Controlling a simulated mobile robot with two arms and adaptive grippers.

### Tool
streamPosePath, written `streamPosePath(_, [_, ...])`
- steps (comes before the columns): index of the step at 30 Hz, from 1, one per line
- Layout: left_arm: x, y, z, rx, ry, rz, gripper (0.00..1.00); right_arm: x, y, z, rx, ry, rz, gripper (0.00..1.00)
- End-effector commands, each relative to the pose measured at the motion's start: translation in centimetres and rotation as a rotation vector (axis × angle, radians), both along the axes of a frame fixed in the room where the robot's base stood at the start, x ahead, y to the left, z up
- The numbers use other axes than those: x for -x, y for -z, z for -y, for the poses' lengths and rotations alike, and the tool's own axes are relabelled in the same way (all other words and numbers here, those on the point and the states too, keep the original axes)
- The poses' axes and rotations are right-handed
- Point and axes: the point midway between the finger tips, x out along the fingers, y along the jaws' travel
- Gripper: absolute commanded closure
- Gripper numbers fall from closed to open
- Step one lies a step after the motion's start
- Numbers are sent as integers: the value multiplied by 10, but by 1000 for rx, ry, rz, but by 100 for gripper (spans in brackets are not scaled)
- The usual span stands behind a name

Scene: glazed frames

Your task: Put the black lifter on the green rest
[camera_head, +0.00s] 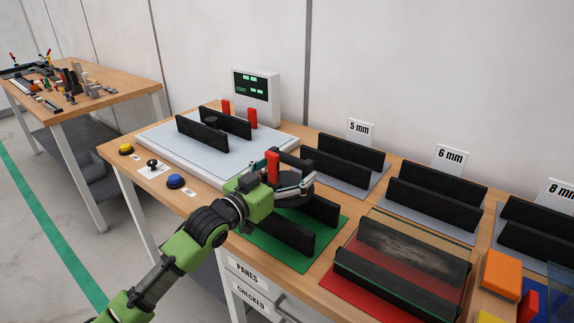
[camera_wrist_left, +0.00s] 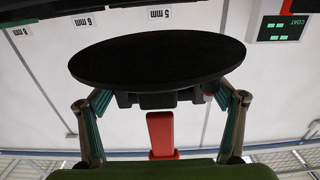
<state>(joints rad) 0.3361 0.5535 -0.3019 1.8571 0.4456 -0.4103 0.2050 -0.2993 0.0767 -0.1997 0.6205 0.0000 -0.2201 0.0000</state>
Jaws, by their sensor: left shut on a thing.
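The black lifter (camera_head: 292,158) is held in my left gripper (camera_head: 298,182), above the back part of the green rest. In the left wrist view it shows as a wide black disc (camera_wrist_left: 158,58) with a red part (camera_wrist_left: 160,133) near the palm, and the left gripper's fingers (camera_wrist_left: 160,100) are shut around its sides. The green rest (camera_head: 262,244) is a flat green mat with two black bars on it, partly covered by the gripper. The lifter is apart from the mat as far as I can see. My right gripper is not in view.
Behind stands a pale plate (camera_head: 160,135) with two black bars and a display box (camera_head: 262,85). Grey mats with black bars carry 5 mm (camera_head: 361,130) and 6 mm signs. A red mat (camera_head: 345,288) with black bars and glass panes lies at right, near an orange block (camera_head: 500,273).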

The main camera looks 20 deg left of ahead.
Motion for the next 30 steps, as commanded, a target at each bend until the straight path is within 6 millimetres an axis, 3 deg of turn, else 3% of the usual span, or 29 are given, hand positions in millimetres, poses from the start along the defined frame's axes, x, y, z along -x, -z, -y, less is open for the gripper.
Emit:
streamPosePath(2, [-2, -4, -1, 3, 1, 13, 70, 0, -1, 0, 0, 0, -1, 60])
streamPosePath(12, [-5, 30, -2, 2, 0, 12, 70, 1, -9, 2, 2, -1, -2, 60])
streamPosePath(23, [-5, 33, -2, 3, 1, 14, 70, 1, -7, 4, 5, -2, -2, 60])
streamPosePath(24, [-5, 39, -2, 0, 0, 2, 9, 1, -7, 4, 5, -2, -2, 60])
streamPosePath(25, [-5, 39, -2, 0, 0, 2, 1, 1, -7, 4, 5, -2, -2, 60])
streamPosePath(30, [-5, 39, -2, 1, 0, 2, 0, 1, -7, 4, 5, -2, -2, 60])
